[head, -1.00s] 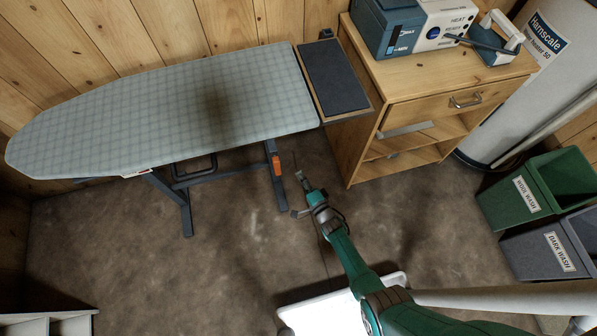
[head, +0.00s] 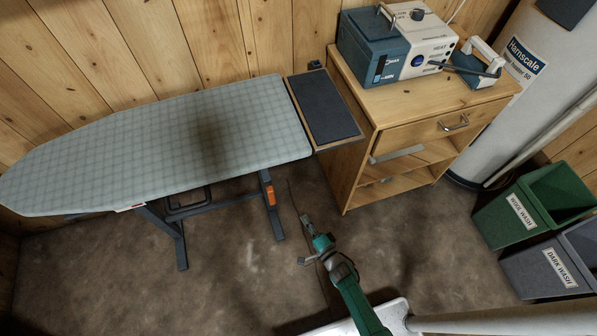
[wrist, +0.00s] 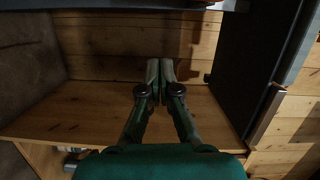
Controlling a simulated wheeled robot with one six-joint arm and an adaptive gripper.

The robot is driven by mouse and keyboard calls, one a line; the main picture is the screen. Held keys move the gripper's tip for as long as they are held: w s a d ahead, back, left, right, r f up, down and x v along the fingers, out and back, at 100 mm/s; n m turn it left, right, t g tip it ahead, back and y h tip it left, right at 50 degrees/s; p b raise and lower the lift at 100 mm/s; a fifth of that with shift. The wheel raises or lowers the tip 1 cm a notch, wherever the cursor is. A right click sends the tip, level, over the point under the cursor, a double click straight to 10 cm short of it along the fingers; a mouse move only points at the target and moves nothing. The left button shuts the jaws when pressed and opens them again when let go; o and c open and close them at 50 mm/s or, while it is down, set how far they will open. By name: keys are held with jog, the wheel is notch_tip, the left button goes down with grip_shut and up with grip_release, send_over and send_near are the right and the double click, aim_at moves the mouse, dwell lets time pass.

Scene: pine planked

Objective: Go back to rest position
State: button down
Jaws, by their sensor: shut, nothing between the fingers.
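My gripper (head: 305,222) is at the end of my green arm in the head view, over the floor in front of the ironing board and the wooden cabinet. In the wrist view its two fingers (wrist: 160,68) are together with nothing between them. It touches nothing that I can see.
The ironing board (head: 110,150) stands at the left with a dark rest pad (head: 325,105) at its right end. The wooden cabinet (head: 352,180) carries a blue steam station (head: 390,50) and an iron (head: 478,65). Green (head: 520,215) and grey (head: 545,270) bins stand right. Brown floor (head: 230,275) is clear.

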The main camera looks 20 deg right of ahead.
jog(key=shift+s, duration=0.1)
jog(key=s+d+r+n+h, duration=0.1)
jog(key=s+r+n, duration=0.1)
jog(key=s+r, duration=0.35)
jog(key=s+d+r+n+h, duration=0.1)
jog(key=s+r+n, duration=0.2)
jog(key=s, duration=0.6)
jog(key=s+r+n+h, duration=0.1)
jog(key=s+r+n, duration=0.1)
jog(key=s+r, duration=0.35)
jog(key=s+r+n, duration=0.2)
jog(key=s+r, duration=0.2)
jog(key=r, duration=0.4)
jog(key=s+d+r+n+g+h, duration=0.1)
jog(key=s+r+n, duration=0.1)
jog(key=s+r, duration=0.2)
jog(key=s+r+n+g, duration=0.1)
jog(key=s+r+n, duration=0.2)
jog(key=r, duration=0.8)
jog(key=shift+s+d+r, duration=0.35)
jog(key=shift+s+d, duration=0.05)
jog(key=shift+s, duration=0.5)
